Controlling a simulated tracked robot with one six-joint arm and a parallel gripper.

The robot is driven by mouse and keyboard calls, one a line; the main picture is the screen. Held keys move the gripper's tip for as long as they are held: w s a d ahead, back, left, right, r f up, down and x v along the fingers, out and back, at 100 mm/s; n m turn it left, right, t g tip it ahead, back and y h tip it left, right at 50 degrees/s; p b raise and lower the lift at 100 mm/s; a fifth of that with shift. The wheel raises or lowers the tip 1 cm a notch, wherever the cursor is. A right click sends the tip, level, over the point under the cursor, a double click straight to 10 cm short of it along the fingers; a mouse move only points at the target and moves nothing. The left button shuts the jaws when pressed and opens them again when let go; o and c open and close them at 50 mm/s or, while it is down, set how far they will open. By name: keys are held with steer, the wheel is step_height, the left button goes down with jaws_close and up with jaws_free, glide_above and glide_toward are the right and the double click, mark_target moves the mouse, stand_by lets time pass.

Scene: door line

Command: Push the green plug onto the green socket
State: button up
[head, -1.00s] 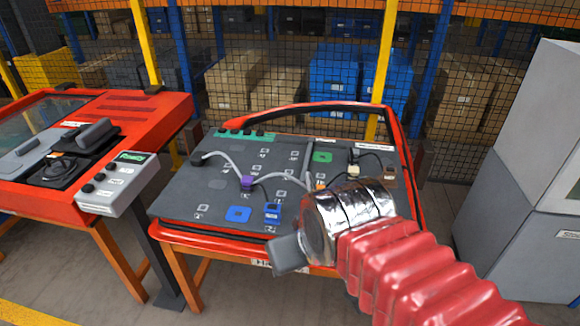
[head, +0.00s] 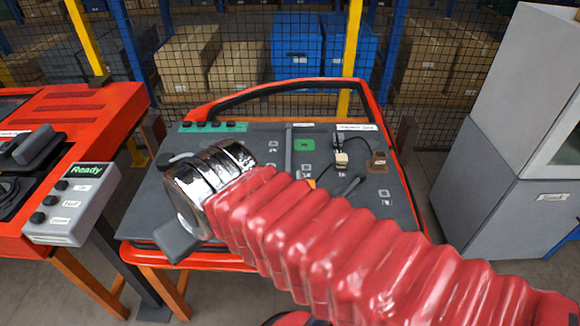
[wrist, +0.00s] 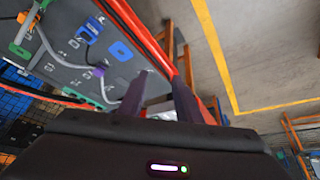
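The green socket (head: 304,144) is a flat green square on the upper middle of the dark door panel (head: 265,140). A green patch (wrist: 20,48), probably this socket, shows at the wrist view's left edge. I cannot make out a green plug; my arm covers much of the panel in the head view. My gripper (head: 178,243) is by the panel's left front edge, apart from the socket. In the wrist view its two dark fingers (wrist: 160,98) stand apart with nothing seen between them.
A blue plug (wrist: 92,27), blue socket (wrist: 120,50) and purple plug (wrist: 98,72) with grey cables lie on the panel. A "Ready" box (head: 85,170) stands left.

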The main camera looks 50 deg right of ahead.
steer(key=shift+w, duration=0.45)
steer(key=shift+o, duration=1.4)
steer(key=shift+w+d, duration=0.1)
steer(key=shift+d, duration=0.05)
steer(key=shift+o, duration=0.6)
steer(key=shift+w+d, duration=0.1)
steer(key=shift+d, duration=0.2)
steer(key=shift+o, duration=1.2)
steer(key=w+d+m+g, duration=0.1)
steer(key=d+m, duration=0.1)
steer(key=d, duration=0.5)
steer(key=w+d+f+m+g+h, duration=0.1)
steer(key=d+m+g, duration=0.1)
steer(key=d, duration=0.4)
steer(key=shift+d+f+m, duration=0.3)
steer(key=shift+d+m, duration=0.1)
steer(key=shift+m, duration=0.1)
steer(key=s+d+f+m+g, duration=0.1)
steer(key=s+d+f+m, duration=0.1)
steer(key=d, duration=0.6)
steer(key=s+d+f+m+g+y, duration=0.1)
steer(key=s+d+f+m, duration=0.1)
steer(key=d, duration=0.6)
steer(key=shift+s+f+m+g, duration=0.2)
steer(key=shift+s+m+g, duration=0.15)
steer(key=shift+s, duration=0.25)
